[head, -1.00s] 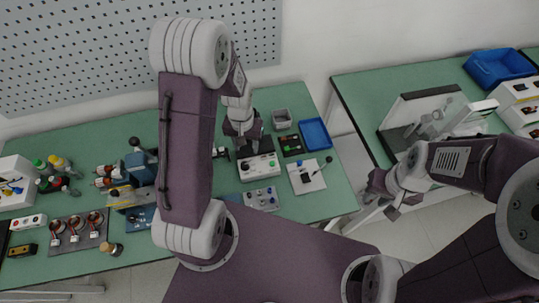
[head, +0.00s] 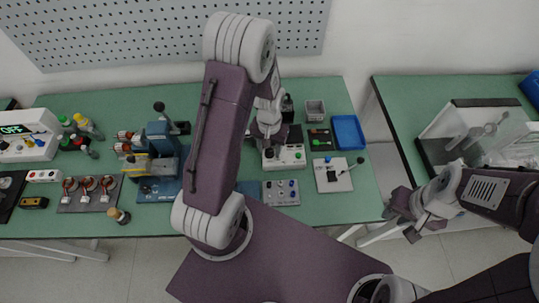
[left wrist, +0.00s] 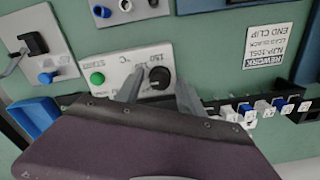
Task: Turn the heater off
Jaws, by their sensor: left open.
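The heater is taken to be the white box (head: 289,158) with a green button and a dark knob; it lies on the green bench. In the left wrist view the heater panel (left wrist: 112,67) shows "150", "°C", a green button (left wrist: 97,78) and a black knob (left wrist: 160,78). My left gripper (left wrist: 160,92) is open, with one finger on each side of the knob; contact cannot be told. In the head view my left gripper (head: 267,140) is over the box's left end and partly hides it. My right gripper (head: 420,227) hangs empty in front of the right bench, its fingers apart.
Near the heater are a grey control box (head: 281,193), a white lever plate (head: 333,175), a blue tray (head: 348,132) and a grey bin (head: 315,110). A white device (head: 27,137) at far left displays "OFF". Clear bench (head: 350,208) shows at the front right.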

